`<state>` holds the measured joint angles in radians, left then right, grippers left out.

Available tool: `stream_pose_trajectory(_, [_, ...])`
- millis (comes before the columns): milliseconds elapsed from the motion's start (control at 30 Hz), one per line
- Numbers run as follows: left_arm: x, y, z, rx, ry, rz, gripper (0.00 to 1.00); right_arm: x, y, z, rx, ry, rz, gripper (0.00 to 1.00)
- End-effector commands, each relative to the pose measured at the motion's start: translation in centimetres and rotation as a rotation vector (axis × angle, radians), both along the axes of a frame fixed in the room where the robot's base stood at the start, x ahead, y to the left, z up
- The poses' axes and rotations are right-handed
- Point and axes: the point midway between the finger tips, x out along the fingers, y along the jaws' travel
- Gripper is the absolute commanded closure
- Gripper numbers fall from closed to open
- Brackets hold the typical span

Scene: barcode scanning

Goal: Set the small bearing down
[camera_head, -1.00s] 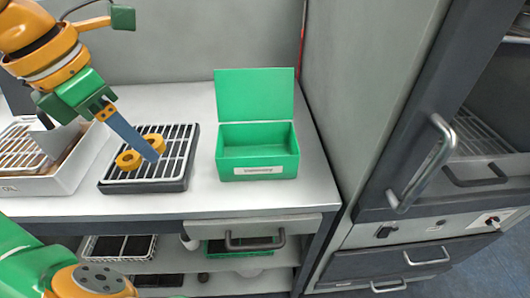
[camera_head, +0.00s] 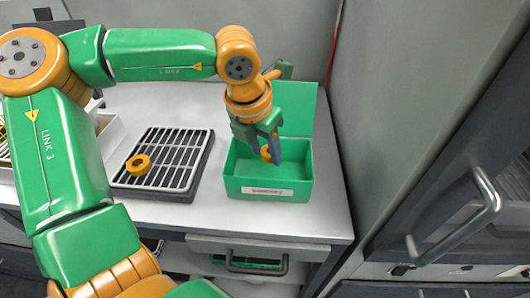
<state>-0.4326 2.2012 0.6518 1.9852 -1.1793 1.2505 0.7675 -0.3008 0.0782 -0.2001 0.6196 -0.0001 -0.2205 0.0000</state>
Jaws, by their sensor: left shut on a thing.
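My left gripper (camera_head: 272,152) is over the open green box (camera_head: 270,180), with its fingertips inside the box opening. It is shut on a yellow-orange ring, the small bearing (camera_head: 266,154), which is partly hidden by the fingers. I cannot tell whether the bearing touches the box floor. Another yellow ring-shaped bearing (camera_head: 138,164) lies on the black-framed rack (camera_head: 178,190) to the left. My right gripper is out of view.
The green box's lid (camera_head: 300,105) stands open behind it. A white tray (camera_head: 112,135) is left of the rack, partly behind my left arm. A grey cabinet wall (camera_head: 385,100) rises close to the right of the box. Bare worktop lies in front.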

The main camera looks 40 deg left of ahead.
Motion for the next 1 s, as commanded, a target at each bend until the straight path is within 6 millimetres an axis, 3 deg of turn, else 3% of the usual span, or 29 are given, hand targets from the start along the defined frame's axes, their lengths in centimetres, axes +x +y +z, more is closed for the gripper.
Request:
stream_pose_trajectory(100, [-0.1,0.0,-1.6,-0.002,0.0,0.0,1.0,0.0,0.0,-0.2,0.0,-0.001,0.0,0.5])
stream_pose_trajectory(967, [-0.1,0.0,-2.8,-0.001,-0.001,0.0,1.0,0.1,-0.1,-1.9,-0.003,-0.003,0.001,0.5])
stream_pose_trajectory(1000, [-0.1,0.0,-2.8,-0.001,-0.001,0.0,0.49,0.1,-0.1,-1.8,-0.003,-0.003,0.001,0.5])
